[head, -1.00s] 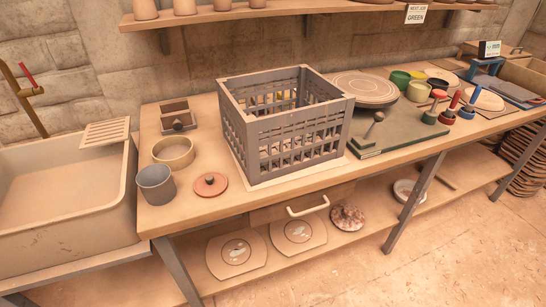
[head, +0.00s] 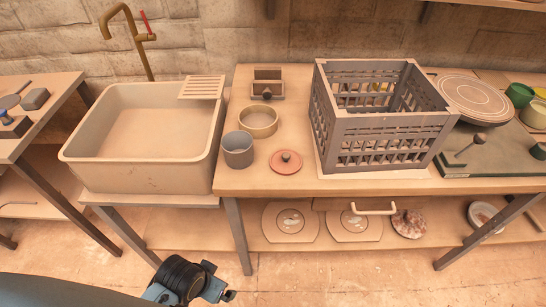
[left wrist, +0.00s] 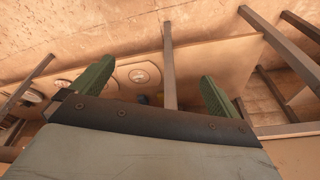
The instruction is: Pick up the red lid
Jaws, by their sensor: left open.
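The red lid (head: 286,162), a flat disc with a dark knob, lies on the wooden worktable (head: 244,184) near its front edge. It is right of the grey cup (head: 238,149) and left of the grey crate. My left gripper (head: 220,293) is low at the bottom of the head view, below and in front of the table, well apart from the lid. In the left wrist view my left gripper (left wrist: 158,90) has its two green fingers wide apart with nothing between them. The lid cannot be made out in that view. My right gripper is out of view.
A tan bowl (head: 258,120) sits behind the cup. A tall slatted crate (head: 380,140) stands right of the lid. A sink (head: 140,175) is at the left. The table's front edge and a lower shelf (head: 340,244) lie between my gripper and the lid.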

